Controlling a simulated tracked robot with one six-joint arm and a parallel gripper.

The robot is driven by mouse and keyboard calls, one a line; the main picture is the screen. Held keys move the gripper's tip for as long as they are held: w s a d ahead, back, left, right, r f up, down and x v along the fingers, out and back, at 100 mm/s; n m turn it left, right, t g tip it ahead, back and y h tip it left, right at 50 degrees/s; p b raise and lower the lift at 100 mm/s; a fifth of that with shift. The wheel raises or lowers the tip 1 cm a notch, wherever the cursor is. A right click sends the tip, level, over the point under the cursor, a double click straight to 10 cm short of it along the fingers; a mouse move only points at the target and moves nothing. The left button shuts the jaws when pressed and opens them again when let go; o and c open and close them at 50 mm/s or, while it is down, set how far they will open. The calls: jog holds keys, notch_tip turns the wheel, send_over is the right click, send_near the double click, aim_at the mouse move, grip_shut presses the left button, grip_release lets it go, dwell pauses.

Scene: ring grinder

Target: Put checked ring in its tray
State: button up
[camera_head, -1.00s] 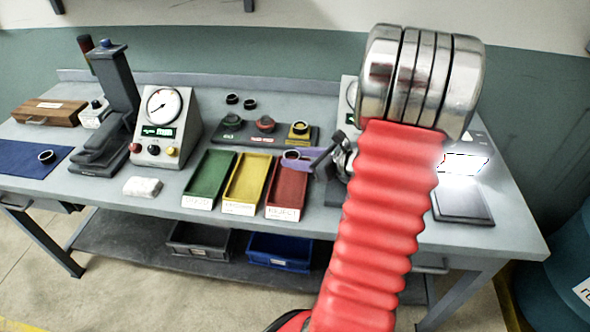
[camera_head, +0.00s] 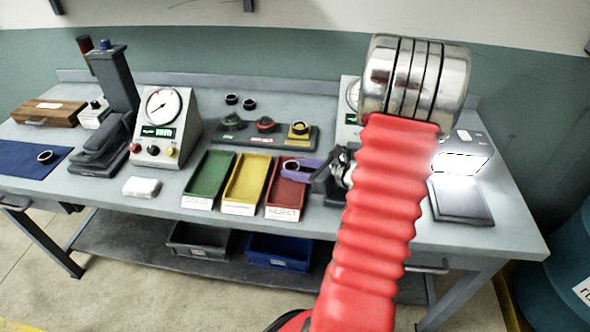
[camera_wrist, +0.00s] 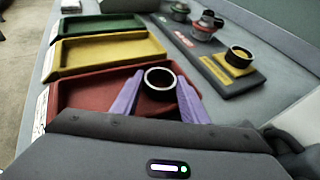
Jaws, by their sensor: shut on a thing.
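My gripper (camera_wrist: 158,95) has purple fingers and is shut on a dark ring (camera_wrist: 160,79) with a bright metal rim. In the wrist view the ring is held over the far end of the red tray (camera_wrist: 85,92). In the head view the ring (camera_head: 291,165) shows at the fingers' tip, over the upper part of the red REJECT tray (camera_head: 285,198). The height of the ring above the tray is hard to tell. The yellow tray (camera_head: 244,184) and the green GOOD tray (camera_head: 208,180) lie to the left and look empty.
A grey rack (camera_head: 262,134) with green, red and yellow stations stands behind the trays. Two loose rings (camera_head: 240,101) lie behind it. A dial gauge box (camera_head: 166,125) stands left of the trays.

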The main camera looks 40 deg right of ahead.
jog(key=shift+f, duration=0.45)
jog(key=o, duration=0.9)
jog(key=shift+s+a+f, duration=0.1)
jog(key=shift+o, duration=0.2)
jog(key=shift+r, duration=0.3)
jog(key=shift+s+r, duration=0.15)
jog(key=shift+s, duration=0.1)
jog(key=v, duration=1.1)
jog(key=shift+s+d+r, duration=0.1)
jog(key=shift+d+r, duration=0.15)
